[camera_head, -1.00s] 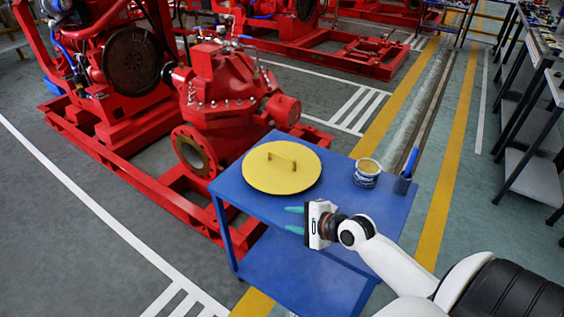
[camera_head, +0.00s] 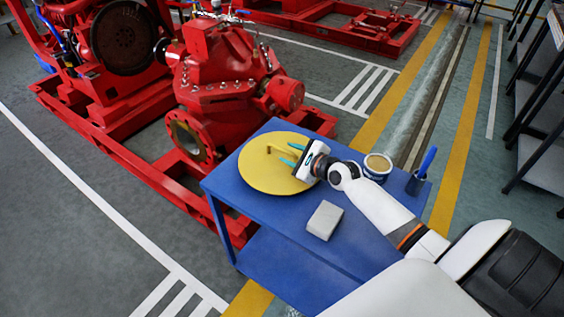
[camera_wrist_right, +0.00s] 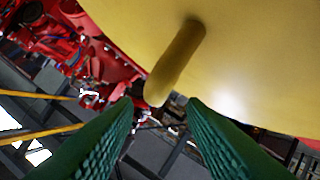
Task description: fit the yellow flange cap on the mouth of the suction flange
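The yellow flange cap (camera_head: 262,172), a round disc with a bar handle (camera_head: 270,149), lies flat on the blue cart (camera_head: 225,187). The suction flange (camera_head: 187,140) is the round open mouth low on the red pump, left of and behind the cart. My right gripper (camera_head: 291,154) is open over the cap's right part, its teal fingers towards the handle. In the right wrist view the handle (camera_wrist_right: 175,65) shows just ahead of the gap between the open fingers (camera_wrist_right: 160,105). I cannot tell whether they touch it. My left gripper is not in view.
On the cart, a grey block (camera_head: 324,220) lies near the front, and a tin (camera_head: 377,167) and a dark cup with a blue pen (camera_head: 417,183) stand at the right. The red pump base frame (camera_head: 135,160) runs beside the cart. The floor at the left is clear.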

